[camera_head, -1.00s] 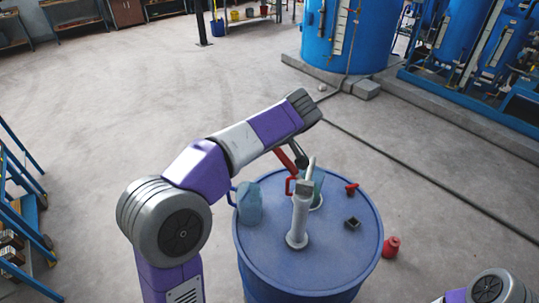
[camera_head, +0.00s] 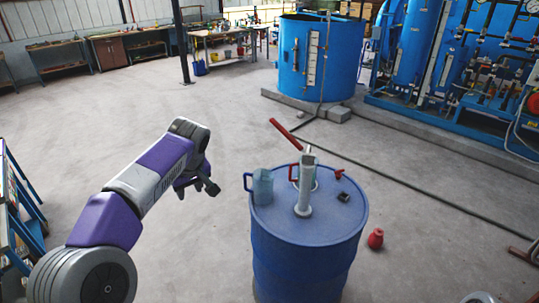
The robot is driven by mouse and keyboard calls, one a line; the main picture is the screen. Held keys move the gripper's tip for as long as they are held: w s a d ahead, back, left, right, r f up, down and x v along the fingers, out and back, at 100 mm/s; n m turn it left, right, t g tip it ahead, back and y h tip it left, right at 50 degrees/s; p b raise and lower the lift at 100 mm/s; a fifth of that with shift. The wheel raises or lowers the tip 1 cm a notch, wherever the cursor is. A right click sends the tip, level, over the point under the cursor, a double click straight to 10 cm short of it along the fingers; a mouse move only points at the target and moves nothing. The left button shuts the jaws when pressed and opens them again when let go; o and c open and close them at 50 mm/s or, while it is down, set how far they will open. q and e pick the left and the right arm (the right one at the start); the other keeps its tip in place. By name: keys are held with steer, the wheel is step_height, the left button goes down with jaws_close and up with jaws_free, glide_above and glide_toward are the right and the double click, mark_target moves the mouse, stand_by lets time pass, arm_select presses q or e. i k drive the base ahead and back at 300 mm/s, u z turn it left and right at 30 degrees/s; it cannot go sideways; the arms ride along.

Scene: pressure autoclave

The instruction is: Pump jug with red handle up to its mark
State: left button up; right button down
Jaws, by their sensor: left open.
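A blue drum (camera_head: 300,240) stands on the floor with a grey hand pump (camera_head: 304,190) upright on its lid. The pump's red lever (camera_head: 286,134) slants up to the left. A pale teal jug with a red handle (camera_head: 294,172) stands behind the pump and is partly hidden by it, so its mark and level cannot be seen. A second teal jug (camera_head: 263,188) stands at the lid's left, its handle pointing left. My left gripper (camera_head: 205,187) is open and empty, left of the drum and apart from the jugs and lever.
A small red item (camera_head: 339,174) and a small dark block (camera_head: 344,196) lie on the lid's right. A red container (camera_head: 376,239) stands on the floor right of the drum. Blue steps (camera_head: 22,210) are at far left. The floor between is clear.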

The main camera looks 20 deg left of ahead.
mark_target(275, 124)
steer(key=z, duration=1)
steer(key=i, duration=1.55)
steer(key=u, duration=1)
steer(key=i, duration=0.45)
steer(key=u, duration=0.4)
